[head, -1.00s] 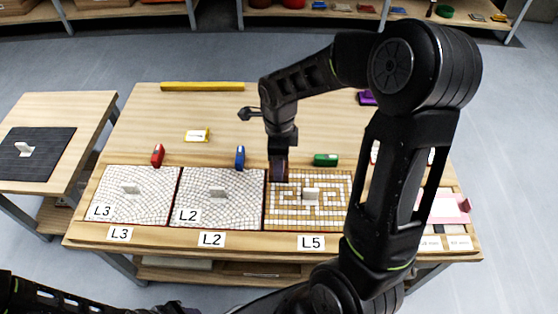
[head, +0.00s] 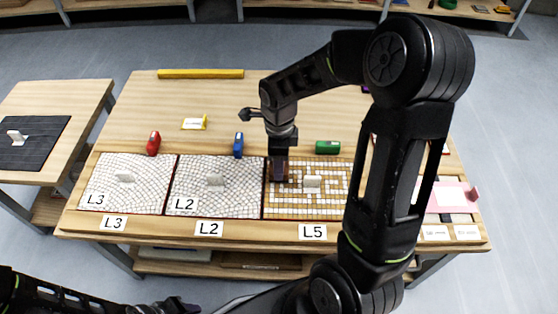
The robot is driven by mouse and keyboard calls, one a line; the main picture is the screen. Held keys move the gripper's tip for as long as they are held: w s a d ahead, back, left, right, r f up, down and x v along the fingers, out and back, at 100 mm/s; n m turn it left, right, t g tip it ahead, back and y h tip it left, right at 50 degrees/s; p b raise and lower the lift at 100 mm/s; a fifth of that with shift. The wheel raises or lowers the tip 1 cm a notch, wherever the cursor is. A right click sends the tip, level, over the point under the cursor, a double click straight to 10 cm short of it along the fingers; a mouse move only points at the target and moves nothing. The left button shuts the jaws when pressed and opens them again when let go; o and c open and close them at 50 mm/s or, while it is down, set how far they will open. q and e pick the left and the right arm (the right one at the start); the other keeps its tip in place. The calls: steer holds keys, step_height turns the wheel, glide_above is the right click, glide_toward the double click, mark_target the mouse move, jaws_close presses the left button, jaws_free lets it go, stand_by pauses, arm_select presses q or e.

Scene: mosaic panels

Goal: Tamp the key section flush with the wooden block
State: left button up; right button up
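The key section is the brown-and-white meander mosaic panel (head: 330,210) behind the L5 label, at the right of the row. My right arm rises from the bottom right, arches over the table and points down. Its gripper (head: 279,160) is at the far left corner of this panel. It appears shut on a dark brown wooden block (head: 279,172), which stands upright and seems to touch the tiles; the contact is too small to be sure of. My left gripper (head: 172,307) is low at the bottom edge, partly cut off, and its fingers are unclear.
Pale mosaic panels L3 (head: 103,195) and L2 (head: 195,180) lie to the left. White upright pieces stand on the panels. Red (head: 153,143), blue (head: 239,145) and green (head: 327,147) items lie behind them. A yellow bar (head: 200,73) lies at the back. My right arm hides part of the right side.

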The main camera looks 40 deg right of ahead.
steer(key=shift+f+b, duration=0.7)
steer(key=shift+f, duration=0.05)
stand_by(3.7)
steer(key=shift+r, duration=0.1)
step_height(320, 180, up, 7)
steer(key=p, duration=0.5)
steer(key=shift+w, duration=0.1)
stand_by(0.4)
steer(key=shift+w+a+r+n, duration=0.15)
steer(key=shift+w+r+n, duration=0.1)
steer(key=shift+n, duration=0.15)
steer(key=w+a+r+n, duration=0.6)
steer(key=r+n, duration=0.1)
steer(key=n, duration=0.5)
steer(key=w+a+r+n, duration=0.5)
steer(key=a+r+n, duration=0.1)
steer(key=n, duration=0.6)
steer(key=shift+w+r+n, duration=0.3)
steer(key=shift+w+r, duration=0.05)
steer(key=shift+r, duration=0.2)
